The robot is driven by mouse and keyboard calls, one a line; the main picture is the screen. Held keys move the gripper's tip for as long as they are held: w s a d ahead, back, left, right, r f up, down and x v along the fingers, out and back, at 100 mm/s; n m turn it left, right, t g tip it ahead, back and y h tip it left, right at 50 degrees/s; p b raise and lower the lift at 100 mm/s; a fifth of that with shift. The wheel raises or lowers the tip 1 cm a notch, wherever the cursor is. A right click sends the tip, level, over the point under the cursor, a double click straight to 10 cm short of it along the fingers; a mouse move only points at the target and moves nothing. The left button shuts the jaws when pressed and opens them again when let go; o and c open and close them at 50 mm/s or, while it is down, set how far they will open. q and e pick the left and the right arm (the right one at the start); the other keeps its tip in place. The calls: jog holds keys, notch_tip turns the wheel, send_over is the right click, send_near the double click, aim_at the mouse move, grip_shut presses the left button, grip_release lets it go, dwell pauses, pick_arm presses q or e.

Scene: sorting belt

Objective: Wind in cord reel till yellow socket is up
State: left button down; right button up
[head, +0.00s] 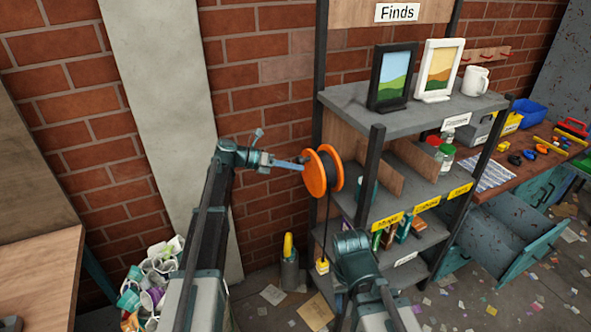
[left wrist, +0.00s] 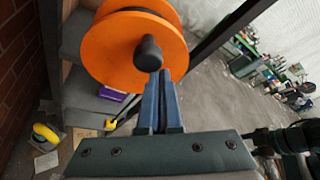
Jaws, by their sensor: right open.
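My left gripper (head: 298,163) is at the reel's left face. Its blue fingers (left wrist: 163,76) are close together, tips right at the knob, with no knob visible between them; contact is unclear. A dark cord hangs down from the reel to the yellow socket (head: 322,266), low near the floor. My right gripper (head: 350,240) is right of the cord, open, its fingers mostly hidden.
The grey shelf (head: 350,97) holds picture frames, a white mug (head: 475,81), jars and yellow-labelled bays. A heap of cups (head: 150,280) lies by the wall. Paper scraps litter the floor.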

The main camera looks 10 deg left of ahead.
pick_arm(q)
jog(key=w+a+f+n+g+h+b, duration=0.1)
jog(key=w+a+f+n+h+b, duration=0.1)
jog(key=w+n+b, duration=0.3)
jog(key=a+h+b, duration=0.1)
jog(key=b, duration=0.2)
jog(key=shift+a+f+n, duration=0.3)
jog(key=shift+f+n, duration=0.05)
jog(key=shift+n, duration=0.05)
dwell(0.5)
dwell(0.5)
jog(key=shift+g, duration=0.4)
jog(key=s+r+p, duration=0.1)
jog(key=r+p, duration=0.1)
jog(key=s+d+r+p, duration=0.1)
jog(key=r, duration=0.1)
jog(key=shift+s+d+p, duration=0.2)
jog(key=shift+s+p, duration=0.15)
jog(key=shift+s, duration=0.05)
jog(key=b, duration=0.4)
send_near(297, 160)
jog(key=shift+s+a+f, duration=0.25)
jog(key=shift+s+f, duration=0.1)
jog(key=shift+f, duration=0.5)
jog(key=shift+s+a+f, duration=0.25)
jog(key=shift+s+f, duration=0.15)
jog(key=shift+f, duration=0.45)
jog(key=shift+s+a+f, duration=0.25)
jog(key=shift+s+f, duration=0.1)
jog(key=shift+f, duration=0.5)
